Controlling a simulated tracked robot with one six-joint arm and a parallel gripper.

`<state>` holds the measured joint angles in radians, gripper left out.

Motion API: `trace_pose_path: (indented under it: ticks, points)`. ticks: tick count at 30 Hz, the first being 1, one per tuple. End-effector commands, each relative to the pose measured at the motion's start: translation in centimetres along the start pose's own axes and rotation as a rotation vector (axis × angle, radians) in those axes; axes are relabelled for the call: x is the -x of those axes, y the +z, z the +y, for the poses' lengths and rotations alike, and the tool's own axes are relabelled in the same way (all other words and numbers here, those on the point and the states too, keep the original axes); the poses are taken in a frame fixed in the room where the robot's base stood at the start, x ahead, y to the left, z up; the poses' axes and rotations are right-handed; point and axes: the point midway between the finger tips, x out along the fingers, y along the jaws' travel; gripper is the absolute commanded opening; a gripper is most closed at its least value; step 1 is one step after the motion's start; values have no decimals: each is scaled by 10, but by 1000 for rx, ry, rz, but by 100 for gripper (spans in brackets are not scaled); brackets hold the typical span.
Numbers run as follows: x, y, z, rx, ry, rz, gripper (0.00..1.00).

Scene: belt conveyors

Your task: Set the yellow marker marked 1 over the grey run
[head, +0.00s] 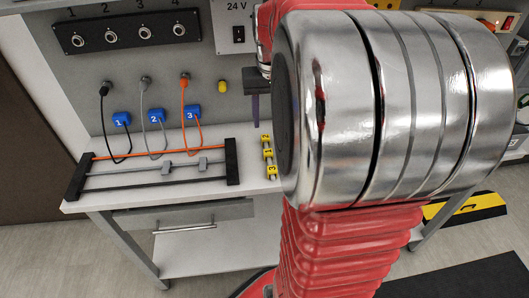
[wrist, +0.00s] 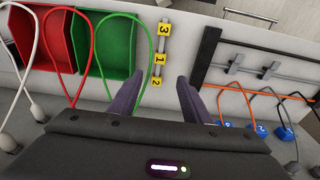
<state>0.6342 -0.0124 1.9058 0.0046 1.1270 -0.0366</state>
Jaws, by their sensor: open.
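The yellow marker marked 1 (head: 268,154) sits between the yellow markers 2 (head: 266,138) and 3 (head: 272,170) on a small stand. It also shows in the wrist view (wrist: 159,58). The grey run (head: 130,171) lies between the orange and black runs, stretched between two black end blocks; two grey clips sit along it. My gripper (head: 255,122) is above the bench near the marker stand. In the wrist view my gripper (wrist: 163,82) is open, its purple fingers apart with nothing held, and marker 2 (wrist: 156,82) appears between the fingertips.
Blue tags (head: 156,115) on cables hang behind the runs. In the wrist view, a red bin (wrist: 58,45) and a green bin (wrist: 115,50) stand left of the marker stand. Bare bench lies between the stand and the nearer black end block (head: 232,162).

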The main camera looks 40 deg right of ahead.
Motion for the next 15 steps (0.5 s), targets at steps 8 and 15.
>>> trace_pose_path:
  ticks: [8, 15]
  points:
    - [-32, 1, 0, 0, 0, -4, 44]
    - [-69, 1, 0, 0, 0, -4, 44]
